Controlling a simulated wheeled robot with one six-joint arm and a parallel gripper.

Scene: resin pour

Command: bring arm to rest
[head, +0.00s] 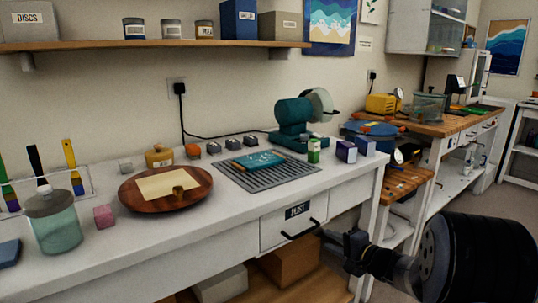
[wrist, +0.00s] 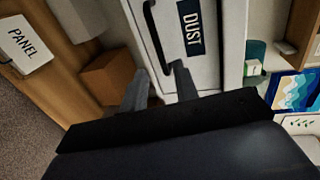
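My gripper (head: 326,238) is in front of the bench, just right of the handle of the DUST drawer in the head view. In the wrist view its two fingers (wrist: 159,80) stand apart with nothing held between them. The white DUST drawer (head: 278,222) looks shut, and its front (wrist: 205,65) lies beyond the fingers. Its dark handle (wrist: 151,28) shows at the top of the wrist view. I cannot tell exactly how far the fingertips are from the drawer.
Cardboard boxes (head: 291,262) stand on the shelf below the drawer. The white bench top (head: 245,205) holds a round wooden board (head: 203,190), a grey ridged mat (head: 233,177), a glass jar (head: 55,230) and a teal machine (head: 293,115). A wooden side table (head: 405,183) stands to the right.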

